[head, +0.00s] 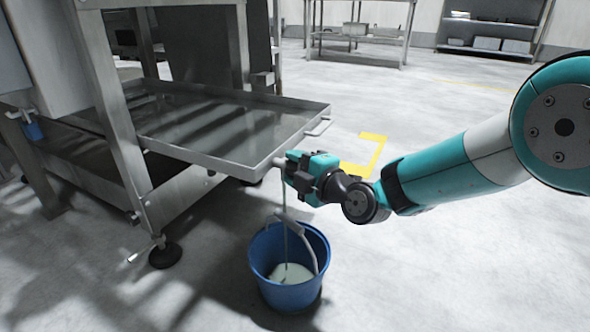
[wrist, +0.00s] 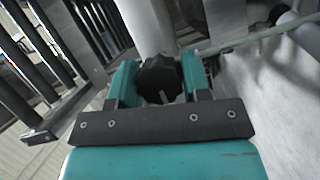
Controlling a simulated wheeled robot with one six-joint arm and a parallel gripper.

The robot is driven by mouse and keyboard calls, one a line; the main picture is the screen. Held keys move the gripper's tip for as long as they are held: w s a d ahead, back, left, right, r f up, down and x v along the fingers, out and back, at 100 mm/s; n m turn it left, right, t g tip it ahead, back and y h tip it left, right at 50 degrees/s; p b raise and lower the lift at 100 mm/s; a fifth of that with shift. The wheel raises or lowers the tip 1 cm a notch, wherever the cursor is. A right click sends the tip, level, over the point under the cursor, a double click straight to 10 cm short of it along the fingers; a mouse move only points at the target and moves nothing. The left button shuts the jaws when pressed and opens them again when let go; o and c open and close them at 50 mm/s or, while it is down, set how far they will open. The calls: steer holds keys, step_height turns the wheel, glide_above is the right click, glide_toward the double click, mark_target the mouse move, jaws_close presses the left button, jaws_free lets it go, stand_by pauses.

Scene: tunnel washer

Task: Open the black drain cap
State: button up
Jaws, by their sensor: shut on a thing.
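The black drain cap (wrist: 160,77) is a dark, lobed knob in the wrist view, set against a pale pipe (wrist: 147,25). My gripper (wrist: 160,82) is shut on it, with one teal finger on each side. In the head view my gripper (head: 291,172) is at the near right corner of the metal tray (head: 205,163), by its short drain spout (head: 262,166). There my gripper hides the cap. A thin pale stream (head: 285,235) runs down from the spout area into the blue bucket (head: 275,292), which holds some whitish liquid. I cannot tell how far the cap is turned.
The washer's steel leg (head: 118,130) and foot are to the left. A tray handle (head: 319,127) sticks out at the right edge. The floor to the right is open, with a yellow marking (head: 374,150).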

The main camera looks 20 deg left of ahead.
steer(key=o, duration=0.9)
steer(key=p+v, duration=0.1)
steer(key=v, duration=1.6)
steer(key=shift+d, duration=0.25)
